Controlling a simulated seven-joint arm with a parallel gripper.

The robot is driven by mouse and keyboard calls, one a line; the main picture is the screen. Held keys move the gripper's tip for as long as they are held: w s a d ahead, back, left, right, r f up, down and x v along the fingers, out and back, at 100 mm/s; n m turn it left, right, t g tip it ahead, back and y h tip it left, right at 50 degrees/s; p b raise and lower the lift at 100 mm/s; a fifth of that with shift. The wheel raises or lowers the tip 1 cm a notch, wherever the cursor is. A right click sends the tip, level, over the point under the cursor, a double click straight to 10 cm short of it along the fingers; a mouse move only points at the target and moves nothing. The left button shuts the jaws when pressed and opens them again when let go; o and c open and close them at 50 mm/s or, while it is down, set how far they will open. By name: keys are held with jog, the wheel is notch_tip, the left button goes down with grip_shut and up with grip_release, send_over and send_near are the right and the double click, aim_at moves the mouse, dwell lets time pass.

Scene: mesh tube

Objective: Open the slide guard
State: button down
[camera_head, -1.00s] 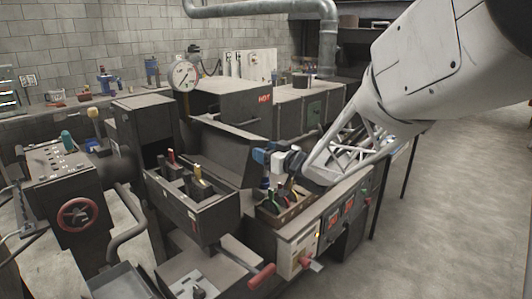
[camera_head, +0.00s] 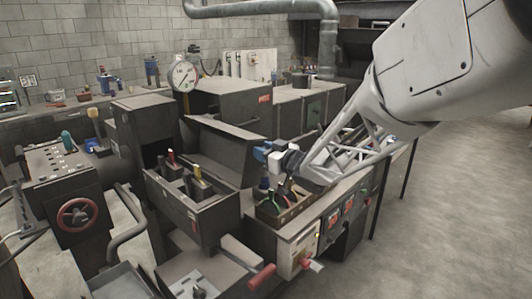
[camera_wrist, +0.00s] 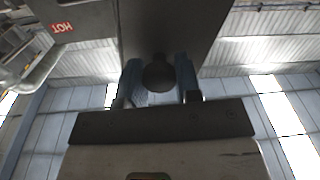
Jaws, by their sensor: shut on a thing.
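A dark flat panel (camera_head: 222,150), which looks like the slide guard, stands slanted behind the open tool box at the middle of the head view. In the wrist view, a dark round knob (camera_wrist: 159,75) sits in front of a dark panel (camera_wrist: 165,25). My gripper (camera_head: 260,153) is at the right end of the panel in the head view. In the wrist view its blue fingers (camera_wrist: 159,82) are shut on the knob, one on each side. The knob is hidden in the head view.
A dark box with a red HOT label (camera_head: 265,98) stands behind the panel. A tray of pliers (camera_head: 283,208) is below my gripper. An open tool box (camera_head: 195,205) is in front of the panel. A red-handled lever (camera_head: 262,276) sticks out in front. Floor on the right is clear.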

jog(key=shift+s+a+r+n, duration=0.45)
jog(key=shift+s+a+n, duration=0.1)
jog(key=shift+n, duration=0.25)
jog(key=c, duration=0.8)
grip_release()
jog(key=shift+v, duration=3.9)
